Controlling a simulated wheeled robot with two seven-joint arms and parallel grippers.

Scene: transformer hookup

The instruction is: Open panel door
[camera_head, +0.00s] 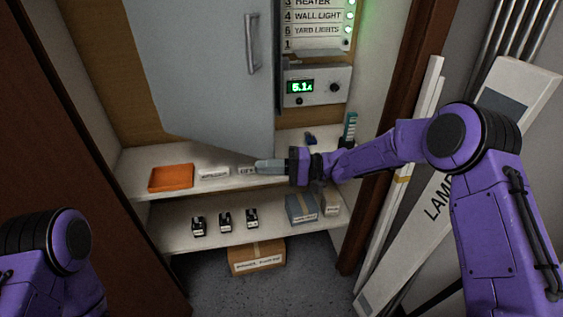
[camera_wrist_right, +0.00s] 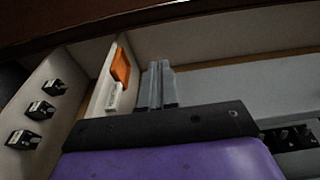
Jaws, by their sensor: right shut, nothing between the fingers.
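The grey panel door (camera_head: 205,75) stands partly open at the top middle of the head view, with its bar handle (camera_head: 252,44) near its right edge. The labelled switch panel (camera_head: 314,24) shows to the right of the door. My right gripper (camera_head: 262,167) is shut and empty, below the door's lower edge and over the upper shelf, well apart from the handle. Its closed fingers also show in the right wrist view (camera_wrist_right: 161,86), beside a broad grey surface. My left gripper is out of view; only part of that arm shows.
The upper shelf (camera_head: 135,160) holds an orange tray (camera_head: 171,177) and small labelled items. The lower shelf (camera_head: 180,236) holds several small black devices and boxes. A meter box (camera_head: 318,86) reads 5.1A. Long white boxes (camera_head: 470,150) lean at the right.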

